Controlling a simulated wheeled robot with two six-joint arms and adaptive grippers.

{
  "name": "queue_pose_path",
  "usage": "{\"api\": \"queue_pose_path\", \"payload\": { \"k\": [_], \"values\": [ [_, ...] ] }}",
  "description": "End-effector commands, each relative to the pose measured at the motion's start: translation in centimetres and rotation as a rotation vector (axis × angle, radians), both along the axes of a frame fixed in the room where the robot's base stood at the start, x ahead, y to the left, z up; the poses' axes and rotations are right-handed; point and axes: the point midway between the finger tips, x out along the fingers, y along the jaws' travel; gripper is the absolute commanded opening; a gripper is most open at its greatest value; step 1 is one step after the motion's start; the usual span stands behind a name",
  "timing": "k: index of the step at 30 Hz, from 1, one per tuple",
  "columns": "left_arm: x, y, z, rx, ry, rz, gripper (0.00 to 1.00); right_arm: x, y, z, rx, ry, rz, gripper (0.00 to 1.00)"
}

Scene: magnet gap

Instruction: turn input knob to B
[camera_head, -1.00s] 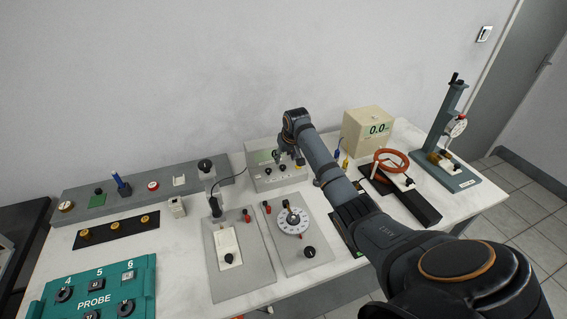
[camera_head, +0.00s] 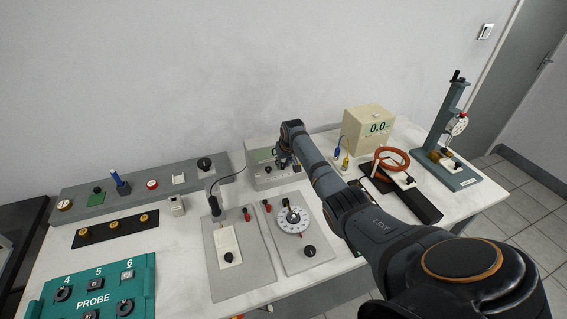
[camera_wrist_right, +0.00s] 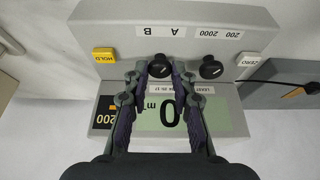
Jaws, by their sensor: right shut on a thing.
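The input knob (camera_wrist_right: 161,66) is a small black knob on the meter's grey front. A white label with A and B (camera_wrist_right: 161,31) sits beside it, upside down in the right wrist view. My right gripper (camera_wrist_right: 160,70) has its fingertips closed on either side of the knob. I cannot make out which letter the knob points to. In the head view my right gripper (camera_head: 283,162) is at the front of the meter (camera_head: 262,176) and hides part of it. My left gripper is not in view.
A second black knob (camera_wrist_right: 211,68) stands close to the held one. A yellow HOLD button (camera_wrist_right: 103,54) and a white ZERO button (camera_wrist_right: 248,58) flank them. A cream box reading 0.0 (camera_head: 368,130) stands to the right, near a red coil (camera_head: 391,161).

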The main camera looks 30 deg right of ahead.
Motion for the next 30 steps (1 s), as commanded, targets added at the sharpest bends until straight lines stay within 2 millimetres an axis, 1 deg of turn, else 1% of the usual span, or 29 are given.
{"api": "queue_pose_path", "payload": {
  "k": [8, 14, 19, 23, 26, 30],
  "values": [
    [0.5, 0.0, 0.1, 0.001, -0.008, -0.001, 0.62, 0.0, 0.0, 0.0, 0.001, 0.0, 0.011, 0.0],
    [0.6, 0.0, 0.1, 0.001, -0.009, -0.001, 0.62, 0.0, -0.1, 0.0, 0.001, 0.001, 0.078, 0.0],
    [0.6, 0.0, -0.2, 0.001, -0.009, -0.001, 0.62, 0.0, -0.3, -0.1, 0.001, 0.001, 0.196, 0.0],
    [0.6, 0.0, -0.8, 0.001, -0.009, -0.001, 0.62, 0.0, -0.4, -0.2, 0.002, 0.0, 0.315, 0.0],
    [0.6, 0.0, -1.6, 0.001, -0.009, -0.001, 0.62, 0.1, -0.4, -0.4, 0.002, -0.001, 0.41, 0.0],
    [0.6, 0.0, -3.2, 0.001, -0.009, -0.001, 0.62, 0.1, -0.5, -0.6, 0.001, -0.002, 0.543, 0.0]
  ]
}}
